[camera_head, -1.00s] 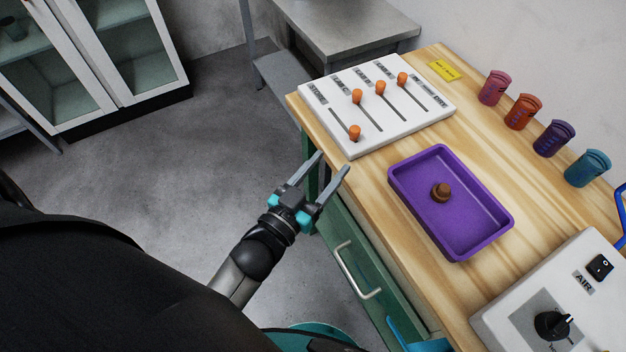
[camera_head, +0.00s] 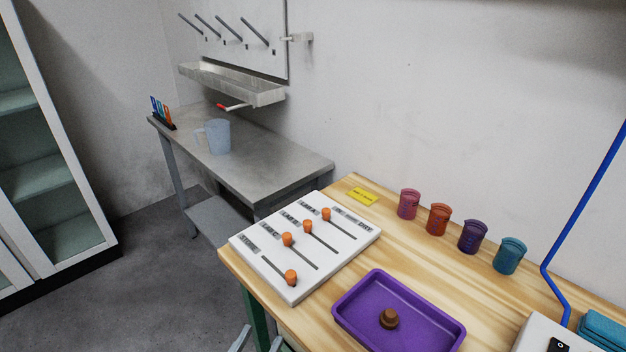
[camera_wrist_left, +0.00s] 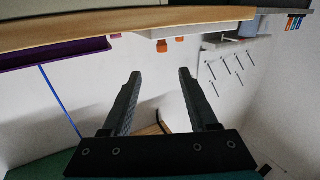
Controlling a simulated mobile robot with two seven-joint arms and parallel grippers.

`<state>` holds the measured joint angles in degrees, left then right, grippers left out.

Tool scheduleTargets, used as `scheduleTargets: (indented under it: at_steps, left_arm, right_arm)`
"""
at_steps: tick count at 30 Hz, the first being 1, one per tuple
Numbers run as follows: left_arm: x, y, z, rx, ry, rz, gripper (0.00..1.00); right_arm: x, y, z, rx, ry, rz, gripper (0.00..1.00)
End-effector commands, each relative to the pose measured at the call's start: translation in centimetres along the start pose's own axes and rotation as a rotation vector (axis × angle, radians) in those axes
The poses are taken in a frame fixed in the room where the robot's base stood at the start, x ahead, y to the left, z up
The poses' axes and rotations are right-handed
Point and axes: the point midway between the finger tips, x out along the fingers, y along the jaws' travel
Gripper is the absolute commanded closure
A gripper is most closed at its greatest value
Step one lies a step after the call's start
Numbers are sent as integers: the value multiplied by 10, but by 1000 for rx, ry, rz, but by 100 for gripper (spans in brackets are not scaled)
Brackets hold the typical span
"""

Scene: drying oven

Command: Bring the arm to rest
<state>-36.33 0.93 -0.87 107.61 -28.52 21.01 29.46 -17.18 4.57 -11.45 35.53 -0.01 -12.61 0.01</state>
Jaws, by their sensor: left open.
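My left gripper (camera_head: 258,340) shows only by its fingertips at the bottom edge of the head view, by the front-left corner of the wooden table (camera_head: 290,325). In the left wrist view, where the scene appears upside down, both fingers of the left gripper (camera_wrist_left: 158,78) are spread apart with nothing between them. The table's edge (camera_wrist_left: 120,24) runs across the top of that view. The rest of my left arm is hidden below the head view. My right gripper is in neither view.
On the table are a white slider panel (camera_head: 335,245) with orange knobs, a purple tray (camera_head: 440,318) holding a brown knobbed piece (camera_head: 389,318), and several coloured cups (camera_head: 438,219). A grey bench (camera_head: 270,165) with a jug (camera_head: 217,136) stands behind. Open floor (camera_head: 130,280) lies left.

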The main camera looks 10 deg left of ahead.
Motion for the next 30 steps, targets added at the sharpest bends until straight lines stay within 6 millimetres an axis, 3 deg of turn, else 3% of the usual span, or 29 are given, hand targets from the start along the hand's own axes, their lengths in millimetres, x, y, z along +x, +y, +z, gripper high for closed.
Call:
scheduleTargets:
  at_steps: [2, 5, 10, 14, 21, 25, 30]
  left_arm:
    - [0, 0, 10, -3, -22, -4, 41]
    - [-2, -2, 41, -10, -97, -18, 41]
    - [-21, -4, 135, -21, -340, -52, 41]
    - [-52, -3, 208, -18, -553, -67, 41]
    - [-139, -3, 320, 12, -957, -66, 41]
    - [-196, -5, 360, 33, -1168, -54, 41]
    - [-259, -8, 387, 53, -1377, -36, 41]
  right_arm:
    - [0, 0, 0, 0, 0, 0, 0]
    - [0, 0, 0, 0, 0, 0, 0]
    - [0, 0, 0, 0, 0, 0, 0]
    - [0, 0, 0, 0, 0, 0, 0]
    - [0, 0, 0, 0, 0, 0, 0]
    - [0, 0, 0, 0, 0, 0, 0]
    - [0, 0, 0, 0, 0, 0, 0]
